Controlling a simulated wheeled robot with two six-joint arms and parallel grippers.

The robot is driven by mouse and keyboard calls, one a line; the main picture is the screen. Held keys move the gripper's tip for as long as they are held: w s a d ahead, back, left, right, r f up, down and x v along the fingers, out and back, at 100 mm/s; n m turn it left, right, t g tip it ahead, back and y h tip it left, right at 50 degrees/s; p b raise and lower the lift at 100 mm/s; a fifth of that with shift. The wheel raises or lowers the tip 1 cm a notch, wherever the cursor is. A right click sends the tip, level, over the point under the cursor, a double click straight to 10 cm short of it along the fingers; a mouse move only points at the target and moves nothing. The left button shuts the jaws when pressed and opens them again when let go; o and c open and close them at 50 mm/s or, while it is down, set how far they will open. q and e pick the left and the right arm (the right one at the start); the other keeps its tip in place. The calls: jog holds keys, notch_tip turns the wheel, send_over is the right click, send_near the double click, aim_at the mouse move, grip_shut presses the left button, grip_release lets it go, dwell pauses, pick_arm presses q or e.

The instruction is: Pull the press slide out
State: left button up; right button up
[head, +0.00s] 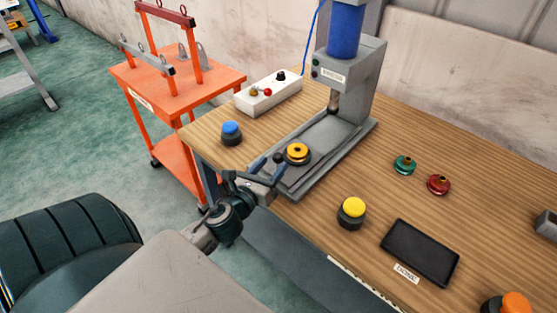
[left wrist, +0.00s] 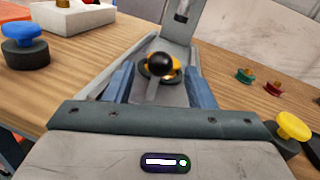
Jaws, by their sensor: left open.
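The grey press (head: 350,75) stands on the wooden bench, with a blue cylinder on top. Its slide (head: 276,176) lies in the grey base under the ram and carries a yellow and black round part (head: 298,153). A black ball knob (left wrist: 160,64) on a grey stem shows at the slide's near end. My left gripper (head: 268,166) is at this end, open, with its blue fingers (left wrist: 160,88) on either side of the stem in the left wrist view. I cannot tell whether they touch it. My right gripper is not in view.
A white control box (head: 268,95) and a blue-topped button (head: 231,133) stand left of the press. A yellow-topped button (head: 351,212), a black tray (head: 420,252), and green (head: 405,165) and red (head: 439,184) parts lie right. An orange cart (head: 170,90) stands beyond the bench's left edge.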

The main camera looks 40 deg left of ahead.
pick_arm(q)
jog(key=shift+s+d+b, duration=0.15)
jog(key=shift+s+b, duration=0.15)
jog(key=shift+s, duration=0.9)
jog(key=shift+s+d+b, duration=0.1)
jog(key=shift+s+b, duration=0.2)
jog(key=shift+s, duration=0.9)
